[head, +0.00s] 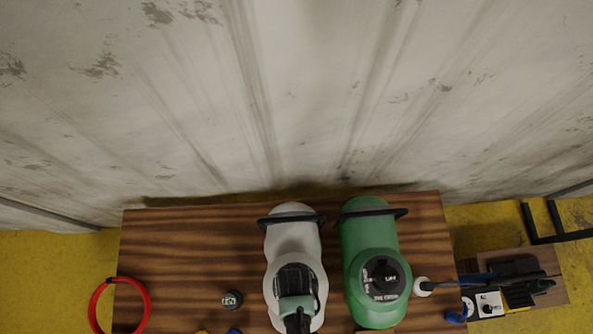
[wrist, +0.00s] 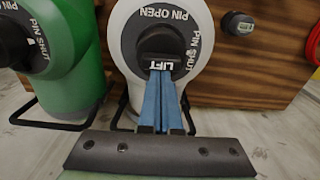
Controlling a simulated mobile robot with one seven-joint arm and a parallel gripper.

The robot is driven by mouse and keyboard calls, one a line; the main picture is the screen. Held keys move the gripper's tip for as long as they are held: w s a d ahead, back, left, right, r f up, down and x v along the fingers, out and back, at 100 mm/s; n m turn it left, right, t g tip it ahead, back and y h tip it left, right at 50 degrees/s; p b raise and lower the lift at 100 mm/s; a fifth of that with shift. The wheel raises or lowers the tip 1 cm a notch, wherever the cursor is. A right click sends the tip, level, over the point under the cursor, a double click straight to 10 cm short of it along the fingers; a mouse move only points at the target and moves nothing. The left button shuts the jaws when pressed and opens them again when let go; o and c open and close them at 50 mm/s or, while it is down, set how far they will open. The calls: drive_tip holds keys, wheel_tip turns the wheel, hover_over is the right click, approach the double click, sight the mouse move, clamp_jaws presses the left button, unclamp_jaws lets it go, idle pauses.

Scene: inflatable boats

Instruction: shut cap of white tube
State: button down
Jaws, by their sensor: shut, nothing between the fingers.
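The white tube (head: 292,240) lies on the wooden table in the head view, left of the green tube. Its end faces me in the wrist view (wrist: 125,18). A round black cap (wrist: 140,55) with "PIN OPEN" and "PIN SHUT" lettering sits on that end. A dark raised piece at its middle bears the word "LIFT". My gripper (wrist: 160,73) has its blue fingers together and empty, with the tips at the lower edge of the "LIFT" piece. I cannot tell whether they touch. In the head view my arm covers part of the cap.
The green tube (head: 365,235) with its own black cap (head: 383,278) stands close on the right. A small dark gauge (head: 232,300) and a red ring (head: 145,290) lie left on the table (head: 190,250). A wall (head: 300,100) rises behind.

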drive_tip(key=shift+s+r+p, duration=0.45)
drive_tip(key=shift+r+p, duration=0.15)
drive_tip(key=shift+p, duration=0.2)
drive_tip(key=shift+s+r+p, duration=0.4)
drive_tip(key=shift+r+p, duration=0.2)
drive_tip(key=shift+p, duration=0.2)
wheel_tip(320, 180, up, 2)
drive_tip(key=shift+s+r, duration=0.15)
drive_tip(key=shift+r, duration=0.05)
drive_tip(key=shift+w+r, duration=0.3)
drive_tip(key=shift+r, duration=0.65)
